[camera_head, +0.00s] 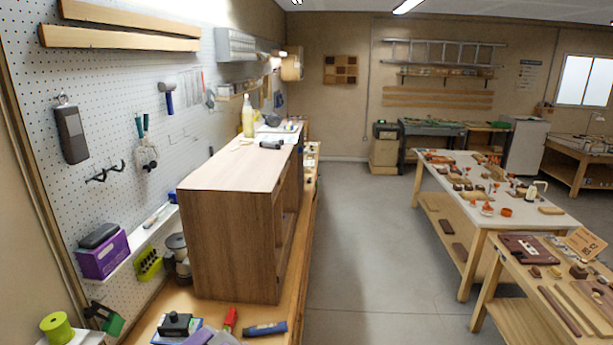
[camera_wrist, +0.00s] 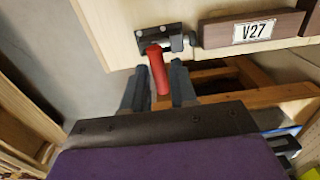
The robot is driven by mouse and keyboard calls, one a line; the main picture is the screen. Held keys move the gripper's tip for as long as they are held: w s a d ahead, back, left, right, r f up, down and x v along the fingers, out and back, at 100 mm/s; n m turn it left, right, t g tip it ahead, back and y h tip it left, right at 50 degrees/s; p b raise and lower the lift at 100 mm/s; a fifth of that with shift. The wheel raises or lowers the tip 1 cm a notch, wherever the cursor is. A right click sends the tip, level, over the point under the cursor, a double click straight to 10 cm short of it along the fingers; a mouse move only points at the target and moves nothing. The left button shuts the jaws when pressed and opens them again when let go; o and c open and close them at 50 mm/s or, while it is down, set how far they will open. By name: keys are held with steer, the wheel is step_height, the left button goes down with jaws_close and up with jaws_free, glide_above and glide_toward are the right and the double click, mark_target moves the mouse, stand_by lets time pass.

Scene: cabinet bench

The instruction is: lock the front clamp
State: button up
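The clamp shows in the wrist view, with a dark metal base (camera_wrist: 160,36) fixed to a pale wooden panel (camera_wrist: 117,30) and a red handle (camera_wrist: 158,68) reaching toward my gripper. My gripper (camera_wrist: 159,88) is open, with one dark finger on each side of the handle's free end. I cannot tell whether either finger touches the handle. The wooden cabinet (camera_head: 232,235) stands on the bench in the head view. Neither my gripper nor this clamp can be made out in the head view.
A dark wood strip with a V27 label (camera_wrist: 253,32) lies right of the clamp. Wooden rails (camera_wrist: 232,85) show behind my fingers. In the head view, tools lie on the bench (camera_head: 140,335) before the cabinet. Open floor (camera_head: 365,230) lies between the bench and the cluttered worktable (camera_head: 430,165).

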steer(key=c, duration=0.4)
steer(key=shift+d, duration=0.5)
steer(key=shift+c, duration=0.2)
steer(key=shift+d, duration=0.15)
steer(key=shift+s+d+f, duration=0.1)
steer(key=shift+d+f, duration=0.15)
steer(key=shift+d, duration=0.25)
steer(key=shift+o, duration=0.3)
steer(key=shift+s+d+f, duration=0.1)
steer(key=shift+d+f, duration=0.25)
steer(key=shift+d, duration=0.25)
steer(key=shift+b, duration=0.3)
